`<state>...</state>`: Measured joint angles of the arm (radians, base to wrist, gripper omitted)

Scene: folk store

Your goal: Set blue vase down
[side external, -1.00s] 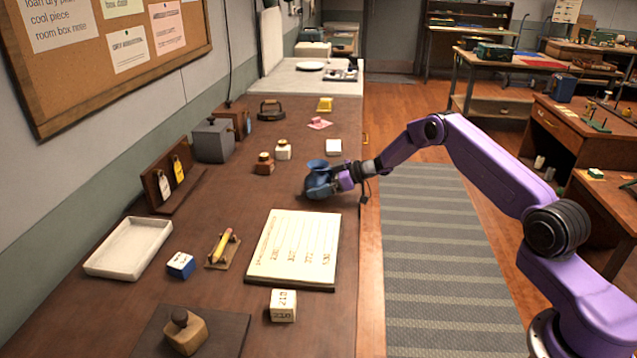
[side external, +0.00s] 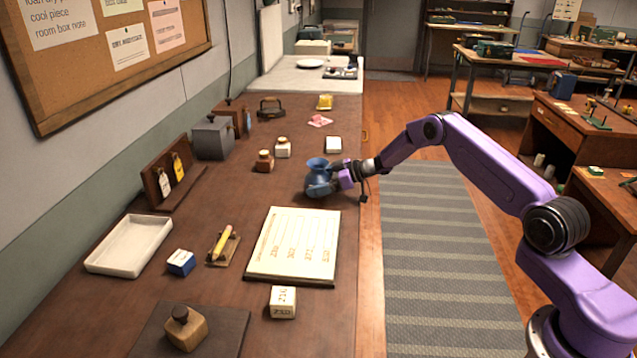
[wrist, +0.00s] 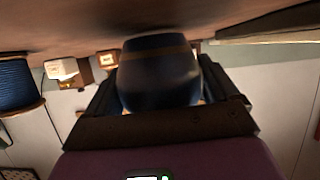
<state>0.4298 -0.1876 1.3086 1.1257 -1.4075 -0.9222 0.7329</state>
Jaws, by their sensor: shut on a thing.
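My gripper (side external: 332,180) reaches in from the right, low over the counter, and is shut on the vase. In the wrist view the vase (wrist: 158,75) fills the space between the two fingers (wrist: 160,100), and a lighter band runs around it. The vase's base is at or very close to the counter top; I cannot tell whether it touches.
A paper sheet (side external: 296,246) lies in front of the vase. The counter's right edge is close by. A white tray (side external: 130,245) lies at left.

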